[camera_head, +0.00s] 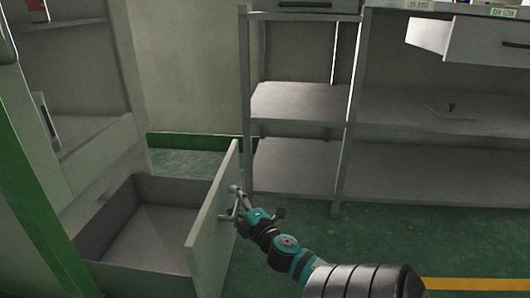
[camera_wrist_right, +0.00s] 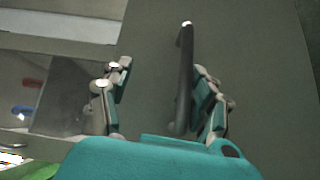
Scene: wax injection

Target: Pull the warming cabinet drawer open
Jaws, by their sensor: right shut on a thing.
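The warming cabinet drawer (camera_head: 140,255) stands well out from the cabinet (camera_head: 95,150) at the lower left. Its grey inside is visible and looks empty. My right gripper (camera_head: 236,204) is at the outer face of the drawer's front panel (camera_head: 212,240), shut on the handle. In the right wrist view the dark bar handle (camera_wrist_right: 185,75) stands between the two fingers of my right gripper (camera_wrist_right: 160,95), close to the right finger; the grip contact itself is not clear. My left gripper is not in view.
A grey shelving unit (camera_head: 300,100) stands behind, with a partly open drawer (camera_head: 470,42) at the upper right. Green floor (camera_head: 400,235) with a yellow line (camera_head: 475,284) lies at the right.

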